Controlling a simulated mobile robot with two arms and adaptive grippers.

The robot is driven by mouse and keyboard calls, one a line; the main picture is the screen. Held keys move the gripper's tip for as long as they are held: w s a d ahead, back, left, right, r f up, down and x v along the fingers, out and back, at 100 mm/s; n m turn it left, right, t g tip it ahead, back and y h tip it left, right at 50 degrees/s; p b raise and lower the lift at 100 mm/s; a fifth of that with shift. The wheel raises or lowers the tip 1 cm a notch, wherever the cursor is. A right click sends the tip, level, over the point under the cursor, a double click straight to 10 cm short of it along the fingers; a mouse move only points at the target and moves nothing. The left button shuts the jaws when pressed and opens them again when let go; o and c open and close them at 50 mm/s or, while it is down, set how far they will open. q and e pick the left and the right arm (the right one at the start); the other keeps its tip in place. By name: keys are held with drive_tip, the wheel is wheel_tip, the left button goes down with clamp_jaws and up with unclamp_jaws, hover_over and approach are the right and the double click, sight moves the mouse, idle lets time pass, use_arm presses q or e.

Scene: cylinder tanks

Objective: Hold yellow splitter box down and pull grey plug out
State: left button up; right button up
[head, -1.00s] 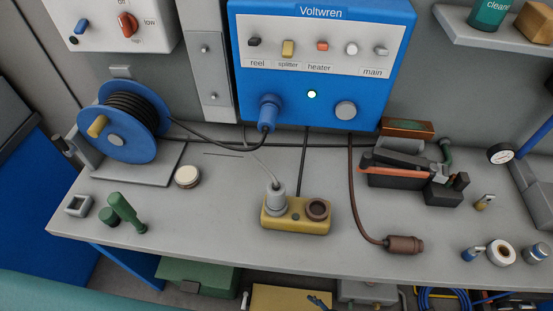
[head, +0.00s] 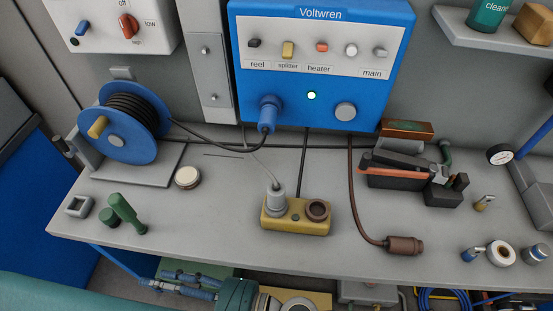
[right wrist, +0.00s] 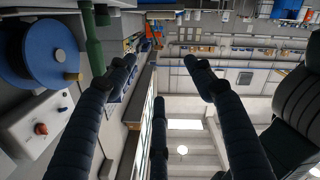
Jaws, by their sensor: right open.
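The yellow splitter box (head: 296,222) lies on the grey bench in the head view. The grey plug (head: 276,199) stands upright in its left socket, with a grey cable leading up from it. My left gripper is not in view.
A blue cable reel (head: 118,125) stands at left, and a green-handled tool (head: 126,213) lies near the front edge. A brown plug (head: 404,245) lies right of the box. The blue Voltwren unit (head: 320,60) is behind. Bench around the box is mostly clear.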

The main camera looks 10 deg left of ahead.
drive_tip(key=w+a+r+n+g+h, duration=0.1)
drive_tip(key=w+r+n+g+h, duration=0.1)
drive_tip(key=w+r+n+g, duration=0.3)
wheel_tip(320, 180, up, 8)
drive_tip(key=n+t+h, duration=0.4)
drive_tip(key=h, duration=1.1)
hover_over(277, 187)
drive_tip(key=shift+s+a+r, duration=0.1)
drive_tip(key=shift+r, duration=0.1)
wheel_tip(277, 187, down, 12)
drive_tip(key=shift+r, duration=0.1)
drive_tip(key=shift+c, duration=0.3)
drive_tip(key=c, duration=1.2)
drive_tip(key=o, duration=1.3)
drive_tip(key=shift+c, duration=0.2)
drive_tip(key=shift+r, duration=0.1)
